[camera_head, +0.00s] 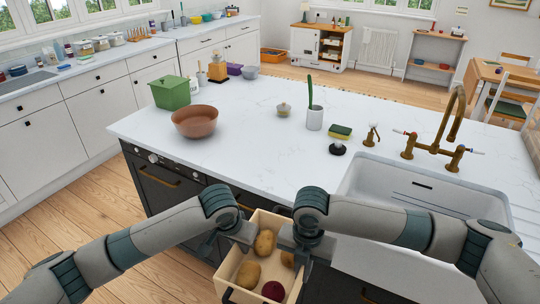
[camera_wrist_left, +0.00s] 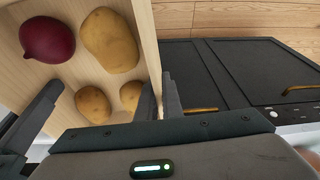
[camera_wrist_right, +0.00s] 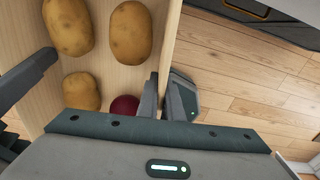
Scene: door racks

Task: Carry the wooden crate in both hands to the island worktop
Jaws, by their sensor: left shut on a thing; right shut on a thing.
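The wooden crate (camera_head: 265,218) is a pale open box at the bottom centre of the head view, in front of the island. It holds several potatoes (camera_head: 248,274) and a dark red round vegetable (camera_head: 273,290). My left gripper (camera_head: 239,238) is shut on its left wall, and my right gripper (camera_head: 300,246) is shut on its right wall. The left wrist view shows the crate wall (camera_wrist_left: 146,35) between the fingers; the right wrist view shows the opposite wall (camera_wrist_right: 170,40). The island worktop (camera_head: 240,165) is white and lies beyond the crate. The crate's underside is hidden.
A brown bowl (camera_head: 195,122) and a green bin (camera_head: 173,92) stand at the worktop's left. The sink (camera_head: 430,190) takes the right front. The front-centre worktop is clear.

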